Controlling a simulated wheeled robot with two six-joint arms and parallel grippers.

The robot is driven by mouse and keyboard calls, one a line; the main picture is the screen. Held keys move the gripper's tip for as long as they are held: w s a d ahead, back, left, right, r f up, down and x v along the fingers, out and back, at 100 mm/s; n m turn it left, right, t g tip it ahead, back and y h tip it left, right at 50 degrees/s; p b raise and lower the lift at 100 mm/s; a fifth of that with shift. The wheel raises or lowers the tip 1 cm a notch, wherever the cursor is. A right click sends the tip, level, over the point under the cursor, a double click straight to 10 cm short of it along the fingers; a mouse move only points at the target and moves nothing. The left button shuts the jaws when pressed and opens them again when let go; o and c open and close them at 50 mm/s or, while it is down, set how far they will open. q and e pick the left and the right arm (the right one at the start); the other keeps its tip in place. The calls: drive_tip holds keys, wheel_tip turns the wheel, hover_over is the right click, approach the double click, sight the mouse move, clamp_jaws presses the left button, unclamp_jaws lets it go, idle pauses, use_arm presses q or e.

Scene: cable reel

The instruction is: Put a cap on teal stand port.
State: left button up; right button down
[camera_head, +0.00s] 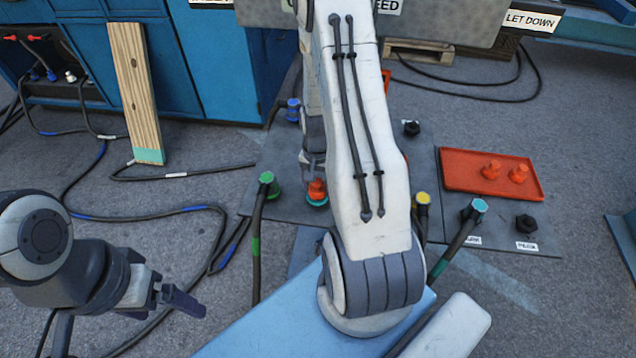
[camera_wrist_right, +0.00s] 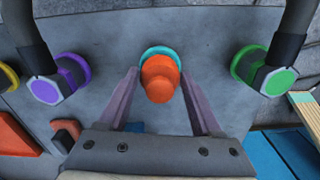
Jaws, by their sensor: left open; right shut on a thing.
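An orange cap (camera_head: 317,187) sits at the teal stand port (camera_head: 316,201), whose teal ring shows around its base. In the right wrist view the cap (camera_wrist_right: 160,80) lies between my right gripper's fingers (camera_wrist_right: 160,92), with the teal ring (camera_wrist_right: 150,50) just behind it. My right gripper (camera_head: 314,172) is shut on this cap; my own arm hides part of it in the head view. I cannot tell whether the cap is fully seated. My left gripper (camera_head: 182,301) is open and empty above the floor at lower left. Two more orange caps (camera_head: 491,170) (camera_head: 518,174) stand on the red tray (camera_head: 460,183).
A green-ended cable (camera_head: 266,179), a yellow plug (camera_head: 423,199), a cyan-ended cable (camera_head: 478,207) and a blue plug (camera_head: 293,106) stand around the port. Black caps (camera_head: 526,224) (camera_head: 411,128) are on the plate. A wooden plank (camera_head: 137,90) leans on the blue cabinet. Cables cross the floor at left.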

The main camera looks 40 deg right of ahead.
drive_tip(key=shift+f, duration=0.3)
unclamp_jaws()
drive_tip(key=shift+r, duration=0.1)
wheel_tip(320, 180, up, 10)
drive_tip(key=shift+r+p, duration=0.15)
drive_tip(key=shift+p, duration=0.4)
